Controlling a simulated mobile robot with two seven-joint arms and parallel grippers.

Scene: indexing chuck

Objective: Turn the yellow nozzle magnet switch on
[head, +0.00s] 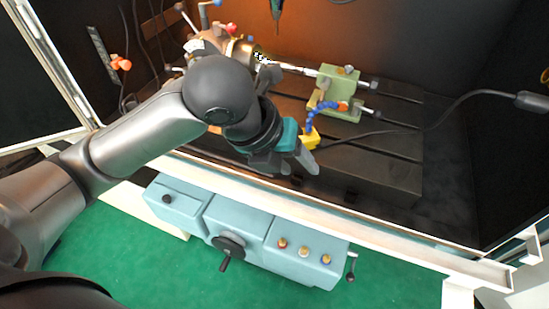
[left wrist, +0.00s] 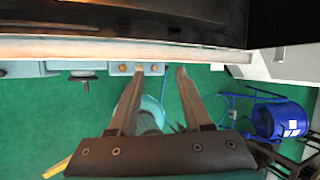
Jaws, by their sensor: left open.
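The yellow nozzle magnet (head: 311,139) sits on the dark machine table in the head view. A blue segmented hose (head: 318,113) rises from it to an orange nozzle. Its switch is too small to make out. My left gripper (head: 288,166) is open and empty, just to the front left of the magnet in the picture, with its fingers pointing down toward the front of the machine. Part of the magnet may be hidden behind it. In the left wrist view the open fingers (left wrist: 160,76) are apart with nothing between them; the magnet does not show there. My right gripper is not in view.
A green tailstock (head: 338,92) stands behind the magnet, and the chuck (head: 240,50) is behind my arm. A pale rail (head: 320,208) edges the machine front above a teal control panel (head: 275,240). A black cable crosses right. A blue barrel (left wrist: 282,120) stands on the green floor.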

